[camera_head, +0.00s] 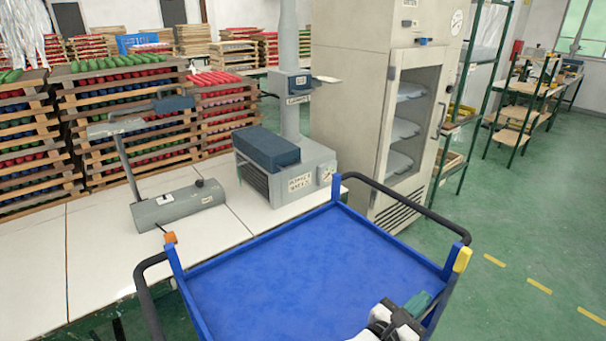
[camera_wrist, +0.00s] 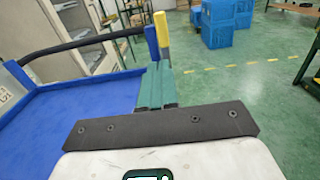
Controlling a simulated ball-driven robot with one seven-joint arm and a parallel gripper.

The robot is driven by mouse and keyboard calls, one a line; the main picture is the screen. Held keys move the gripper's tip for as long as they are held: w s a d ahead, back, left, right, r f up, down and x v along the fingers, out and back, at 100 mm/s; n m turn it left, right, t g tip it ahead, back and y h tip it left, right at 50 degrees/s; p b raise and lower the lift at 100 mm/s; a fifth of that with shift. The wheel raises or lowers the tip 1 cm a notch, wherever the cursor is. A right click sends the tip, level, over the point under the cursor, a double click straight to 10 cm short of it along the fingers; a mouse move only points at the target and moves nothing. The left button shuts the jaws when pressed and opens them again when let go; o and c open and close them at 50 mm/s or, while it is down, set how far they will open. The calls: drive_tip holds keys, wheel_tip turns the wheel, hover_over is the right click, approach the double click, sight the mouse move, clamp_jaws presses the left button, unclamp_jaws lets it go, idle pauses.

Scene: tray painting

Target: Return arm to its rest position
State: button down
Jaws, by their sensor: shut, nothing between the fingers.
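My gripper (camera_head: 421,302) is at the lower right of the head view, over the right front part of the blue tray cart (camera_head: 270,272). In the wrist view its teal fingers (camera_wrist: 156,76) lie side by side, shut with nothing between them. The fingers point toward the cart's corner post with the yellow cap (camera_wrist: 161,28). I cannot tell how far apart the fingertips and the post are. The bare blue surface of the cart shows left of the fingers.
A white table (camera_head: 105,240) with a grey machine (camera_head: 290,172) and a grey stand (camera_head: 178,205) is at the left. A tall cabinet (camera_head: 350,120) stands behind the cart. Black handles (camera_head: 410,205) rise at the cart's ends. Green floor (camera_head: 530,230) is free to the right.

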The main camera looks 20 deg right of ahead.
drive_tip(key=s+d+f+m+g+y, duration=0.2)
drive_tip(key=s+f+m+g+y, duration=0.2)
drive_tip(key=s+f+m+y, duration=0.55)
drive_tip(key=s+a+f+m+y, duration=0.2)
drive_tip(key=s+a+m+y, duration=0.1)
drive_tip(key=s+a+m, duration=0.2)
drive_tip(key=s+a+f+m+g+y, duration=0.1)
drive_tip(key=s+a+m+y, duration=0.3)
drive_tip(key=s+m, duration=0.4)
drive_tip(key=shift+s+a+f, duration=0.4)
drive_tip(key=shift+s+a, duration=0.45)
drive_tip(key=shift+s, duration=0.25)
